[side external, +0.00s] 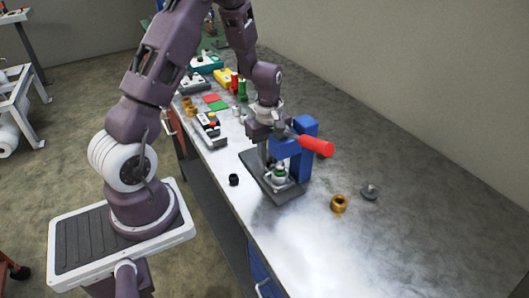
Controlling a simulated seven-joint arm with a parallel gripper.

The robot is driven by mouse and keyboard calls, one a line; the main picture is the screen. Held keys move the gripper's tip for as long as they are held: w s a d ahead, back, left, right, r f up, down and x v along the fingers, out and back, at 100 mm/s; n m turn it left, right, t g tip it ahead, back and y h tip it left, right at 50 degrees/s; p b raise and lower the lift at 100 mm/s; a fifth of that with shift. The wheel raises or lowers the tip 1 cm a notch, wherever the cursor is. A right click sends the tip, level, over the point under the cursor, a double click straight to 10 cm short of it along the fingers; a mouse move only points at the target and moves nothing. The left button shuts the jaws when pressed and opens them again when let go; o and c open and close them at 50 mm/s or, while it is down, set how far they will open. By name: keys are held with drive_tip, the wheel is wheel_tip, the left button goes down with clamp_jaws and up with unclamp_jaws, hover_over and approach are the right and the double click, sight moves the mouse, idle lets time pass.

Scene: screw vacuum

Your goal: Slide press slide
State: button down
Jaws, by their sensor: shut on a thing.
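A blue press (303,150) with a red-handled lever (316,145) stands on a dark base plate (284,196) on the bench. A small green and silver part (280,174) sits on the plate under the press head. My gripper (263,162) reaches down at the left side of the press, close to the plate. It is shut on a part of the press that I cannot clearly make out. The fingertips are small and partly merge with the press, so the exact contact is hidden.
A black cap (234,180) lies left of the plate. A brass ring (339,204) and a grey knobbed part (370,192) lie to its right. Red and green bottles (238,87), coloured pads (216,102) and a small device (210,128) stand farther back. The bench's right side is clear.

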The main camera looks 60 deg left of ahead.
sight(269, 160)
drive_tip(key=shift+d, duration=0.3)
drive_tip(key=c, duration=1.3)
unclamp_jaws()
drive_tip(key=shift+o, duration=0.2)
wheel_tip(269, 160, up, 7)
drive_tip(key=shift+r, duration=0.1)
